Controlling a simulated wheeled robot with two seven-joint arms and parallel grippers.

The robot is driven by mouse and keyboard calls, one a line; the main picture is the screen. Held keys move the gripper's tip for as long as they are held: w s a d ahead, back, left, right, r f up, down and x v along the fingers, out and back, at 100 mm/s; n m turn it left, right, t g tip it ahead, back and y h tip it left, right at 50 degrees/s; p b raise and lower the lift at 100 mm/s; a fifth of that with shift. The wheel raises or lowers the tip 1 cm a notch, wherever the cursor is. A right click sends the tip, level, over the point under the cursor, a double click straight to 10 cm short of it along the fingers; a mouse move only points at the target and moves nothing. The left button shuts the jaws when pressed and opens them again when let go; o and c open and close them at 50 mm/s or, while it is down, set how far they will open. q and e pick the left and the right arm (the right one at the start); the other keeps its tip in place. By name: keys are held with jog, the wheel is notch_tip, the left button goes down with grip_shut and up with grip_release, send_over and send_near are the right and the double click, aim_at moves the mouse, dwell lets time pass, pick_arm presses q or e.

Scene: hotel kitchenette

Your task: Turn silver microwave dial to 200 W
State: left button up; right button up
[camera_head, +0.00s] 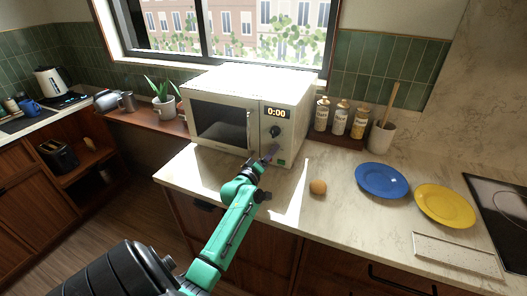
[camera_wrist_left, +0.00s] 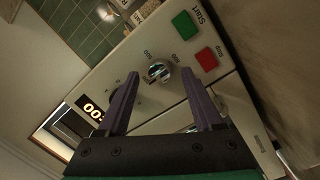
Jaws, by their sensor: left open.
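The white microwave (camera_head: 255,98) stands on the counter, its display reading 0:00. Its round dial (camera_head: 276,132) sits on the front panel below the display; it looks dark in the head view. In the left wrist view the dial (camera_wrist_left: 157,73) looks shiny silver, with wattage marks around it, too small to read surely. My left gripper (camera_head: 270,153) is just in front of the panel, below the dial in the head view. In the wrist view its two purple fingers are open on either side of the dial, with visible gaps. My right gripper is not in view.
A green Start button (camera_wrist_left: 185,25) and a red Stop button (camera_wrist_left: 207,59) are beside the dial. A round brown item (camera_head: 318,187), a blue plate (camera_head: 381,181) and a yellow plate (camera_head: 445,206) lie on the counter. Several bottles (camera_head: 340,117) stand right of the microwave.

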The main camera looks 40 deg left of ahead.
pick_arm(q)
jog(key=b+v, duration=0.3)
jog(key=v, duration=1)
jog(key=shift+s+d+f, duration=0.1)
jog(key=shift+s+f, duration=0.05)
jog(key=shift+s, duration=0.5)
